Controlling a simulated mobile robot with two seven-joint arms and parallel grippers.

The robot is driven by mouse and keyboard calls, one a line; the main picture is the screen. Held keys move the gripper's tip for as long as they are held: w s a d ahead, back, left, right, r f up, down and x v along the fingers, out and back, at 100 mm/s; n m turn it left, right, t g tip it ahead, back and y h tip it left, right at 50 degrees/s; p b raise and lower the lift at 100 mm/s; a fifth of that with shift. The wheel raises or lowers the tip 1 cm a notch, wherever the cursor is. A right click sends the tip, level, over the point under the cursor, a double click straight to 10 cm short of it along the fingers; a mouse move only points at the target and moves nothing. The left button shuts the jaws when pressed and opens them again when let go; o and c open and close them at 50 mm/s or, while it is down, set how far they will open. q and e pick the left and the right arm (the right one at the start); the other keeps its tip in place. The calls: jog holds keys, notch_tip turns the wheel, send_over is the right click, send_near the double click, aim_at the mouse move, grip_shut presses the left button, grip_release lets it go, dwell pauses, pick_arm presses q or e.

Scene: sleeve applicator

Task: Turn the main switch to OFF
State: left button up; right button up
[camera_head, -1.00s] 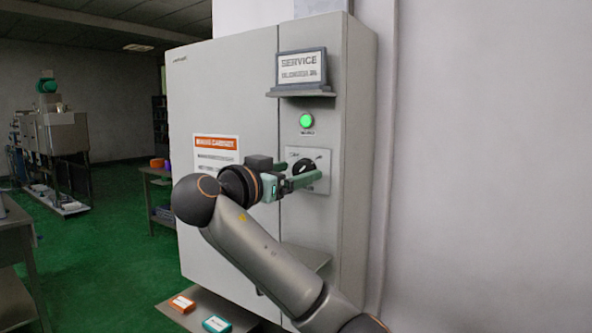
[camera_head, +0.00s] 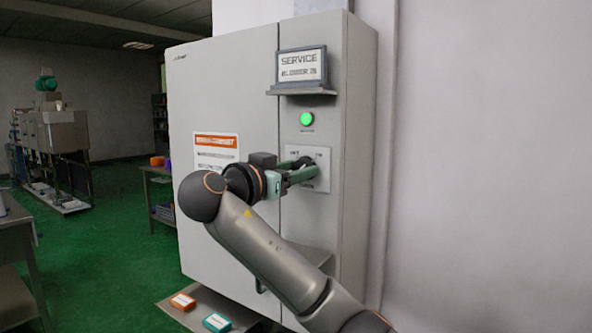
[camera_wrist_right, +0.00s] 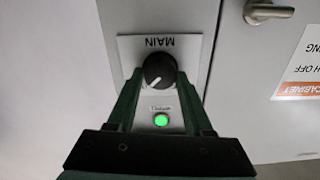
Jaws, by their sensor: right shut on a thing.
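The main switch is a round black knob (camera_wrist_right: 160,70) on a light plate (camera_wrist_right: 130,48) marked MAIN, shown upside down in the right wrist view. A white pointer line on the knob slants toward the lower left of that picture. My right gripper (camera_wrist_right: 160,80) has a green finger on each side of the knob and is shut on it. In the head view my right gripper (camera_head: 302,174) reaches the plate (camera_head: 322,160) on the cabinet front and hides most of the knob. My left gripper is not in view.
A green lamp (camera_head: 306,119) glows above the plate on the grey cabinet (camera_head: 225,85). A SERVICE sign (camera_head: 302,68) stands on a small shelf above it. An orange box (camera_head: 182,302) and a teal box (camera_head: 216,322) lie on a low surface below.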

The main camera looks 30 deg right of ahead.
grip_shut()
